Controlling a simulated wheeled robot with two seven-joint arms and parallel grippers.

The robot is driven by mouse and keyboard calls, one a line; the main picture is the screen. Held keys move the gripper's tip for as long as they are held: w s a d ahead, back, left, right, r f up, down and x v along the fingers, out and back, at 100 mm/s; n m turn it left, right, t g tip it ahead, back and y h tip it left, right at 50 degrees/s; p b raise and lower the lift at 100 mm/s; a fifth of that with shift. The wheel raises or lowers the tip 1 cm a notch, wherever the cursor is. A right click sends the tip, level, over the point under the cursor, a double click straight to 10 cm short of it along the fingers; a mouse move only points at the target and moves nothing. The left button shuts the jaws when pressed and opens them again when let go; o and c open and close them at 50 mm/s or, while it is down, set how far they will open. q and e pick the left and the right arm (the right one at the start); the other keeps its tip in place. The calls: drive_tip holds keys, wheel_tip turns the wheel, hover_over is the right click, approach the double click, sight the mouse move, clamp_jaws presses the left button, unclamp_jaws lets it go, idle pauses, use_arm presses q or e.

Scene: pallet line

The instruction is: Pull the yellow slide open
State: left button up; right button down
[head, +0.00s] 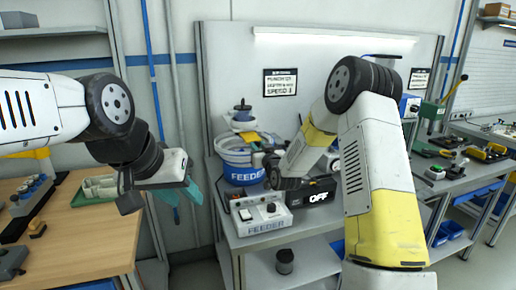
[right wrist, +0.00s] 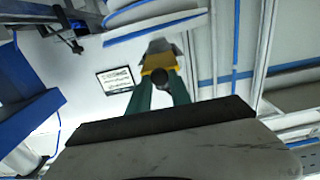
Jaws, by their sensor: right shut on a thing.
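The yellow slide (right wrist: 158,62) shows in the right wrist view as a yellow piece with a dark round knob, in front of a grey part. My right gripper (right wrist: 161,84) has its green fingers on either side of the knob and is shut on it. In the head view my right wrist hides most of this spot beside the blue feeder bowl (head: 238,168). My left gripper (head: 192,188), with teal fingers, hangs in the air left of the feeder bench, apart from it; its finger gap is not clear.
A control box (head: 260,214) labelled FEEDER and a display (head: 318,197) reading OFF stand on the feeder bench. A wooden table (head: 75,235) with a green tray (head: 100,188) is at left. Another bench (head: 455,175) with tools is at right.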

drive_tip(key=c, duration=1.2)
unclamp_jaws()
drive_tip(key=shift+s, duration=0.15)
drive_tip(key=v, duration=0.8)
